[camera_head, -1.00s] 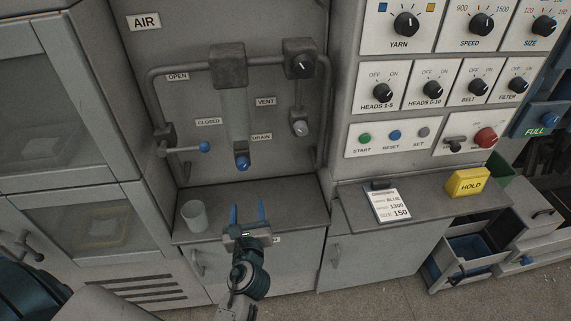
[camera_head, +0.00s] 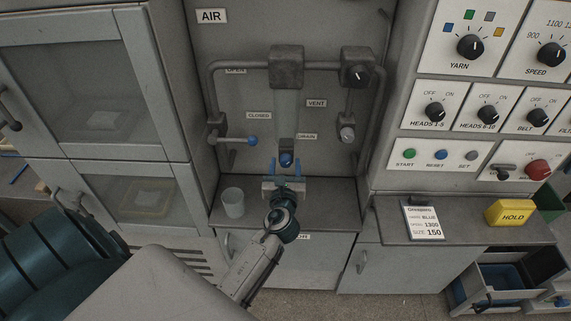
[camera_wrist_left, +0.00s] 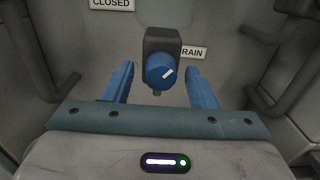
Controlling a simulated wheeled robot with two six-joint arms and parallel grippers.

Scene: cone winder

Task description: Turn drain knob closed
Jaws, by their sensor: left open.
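The blue drain knob (camera_head: 286,159) sits at the bottom of the clear bowl under the air unit, beside the DRAIN label (camera_head: 307,136). In the left wrist view the fingers (camera_wrist_left: 163,85) stand apart from the knob, with a gap on both sides. My right gripper is not in view.
A lever with a blue tip (camera_head: 252,141) is left of the knob, near the CLOSED label (camera_head: 258,115). A cup (camera_head: 232,202) stands on the shelf below. A gauge-like fitting (camera_head: 347,134) and pipes are to the right. A control panel (camera_head: 450,154) is further right.

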